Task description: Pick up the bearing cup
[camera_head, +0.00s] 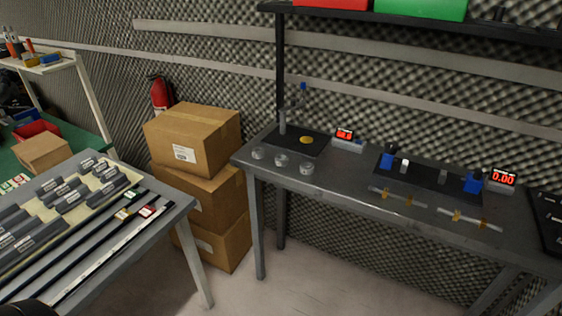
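Three small round metallic pieces, which look like small cups, stand in a row near the left front of the grey workbench (350,187). They are the left cup (257,153), the middle cup (281,160) and the right cup (307,168). They are small in the view, and I cannot tell which one is the bearing cup or what is inside them. Neither of my grippers shows in the head view.
Behind the cups is a black mat (290,143) with a gold disc (306,140) and an upright stand (282,120). Red displays and blue fixtures stand further right. Cardboard boxes (192,143) are stacked left of the bench. A grey table (190,203) with dark blocks is at left.

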